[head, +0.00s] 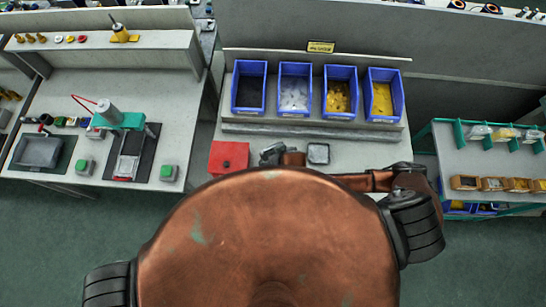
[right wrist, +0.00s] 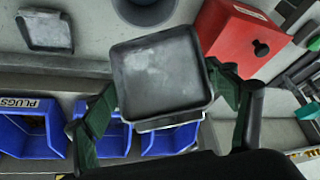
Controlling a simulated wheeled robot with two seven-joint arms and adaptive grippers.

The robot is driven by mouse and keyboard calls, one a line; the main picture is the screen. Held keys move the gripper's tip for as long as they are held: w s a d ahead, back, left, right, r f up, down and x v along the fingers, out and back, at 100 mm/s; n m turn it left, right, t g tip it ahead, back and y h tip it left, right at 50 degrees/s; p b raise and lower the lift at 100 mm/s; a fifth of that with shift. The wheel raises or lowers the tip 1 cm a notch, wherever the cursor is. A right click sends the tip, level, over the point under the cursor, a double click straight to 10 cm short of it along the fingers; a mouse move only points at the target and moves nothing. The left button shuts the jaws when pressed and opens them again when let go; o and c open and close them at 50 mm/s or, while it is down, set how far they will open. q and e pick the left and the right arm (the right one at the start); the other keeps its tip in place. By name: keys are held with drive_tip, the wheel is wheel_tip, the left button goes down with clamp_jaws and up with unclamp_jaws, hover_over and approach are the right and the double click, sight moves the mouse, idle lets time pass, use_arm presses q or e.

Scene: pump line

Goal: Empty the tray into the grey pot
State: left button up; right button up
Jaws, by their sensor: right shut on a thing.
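My right gripper (right wrist: 170,100) is shut on a dark grey square tray (right wrist: 160,75), with its green fingers at either side. The inside of the tray faces the wrist camera; I see no loose parts in it. In the head view the held tray (head: 271,152) shows small and tilted above the bench, left of my copper-coloured arm. The grey pot (right wrist: 146,10) is at the top edge of the right wrist view, beyond the tray and partly cut off; its contents are hidden. In the head view my own body hides it. My left gripper is not in view.
A second grey tray (head: 318,153) lies on the bench; it also shows in the wrist view (right wrist: 47,30). A red box (head: 229,158) with a black knob stands left of the held tray. Several blue bins (head: 249,88) line the bench's back.

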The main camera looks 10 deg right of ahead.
drive_tip(key=shift+w+a+r+g, duration=0.1)
drive_tip(key=shift+r+g, duration=0.45)
drive_tip(key=shift+g, duration=0.55)
drive_tip(key=shift+r+g+h, duration=0.4)
drive_tip(key=shift+r+g, duration=0.05)
drive_tip(key=shift+g, duration=0.25)
drive_tip(key=shift+r+g, duration=0.2)
drive_tip(key=shift+g, duration=0.4)
drive_tip(key=shift+r+g+h, duration=0.4)
drive_tip(key=shift+r+g, duration=0.15)
drive_tip(key=shift+g, duration=0.45)
drive_tip(key=shift+r+g, duration=0.2)
drive_tip(key=shift+g, duration=0.3)
wheel_tip(320, 180, up, 2)
drive_tip(key=g+h, duration=0.1)
drive_tip(key=g, duration=0.3)
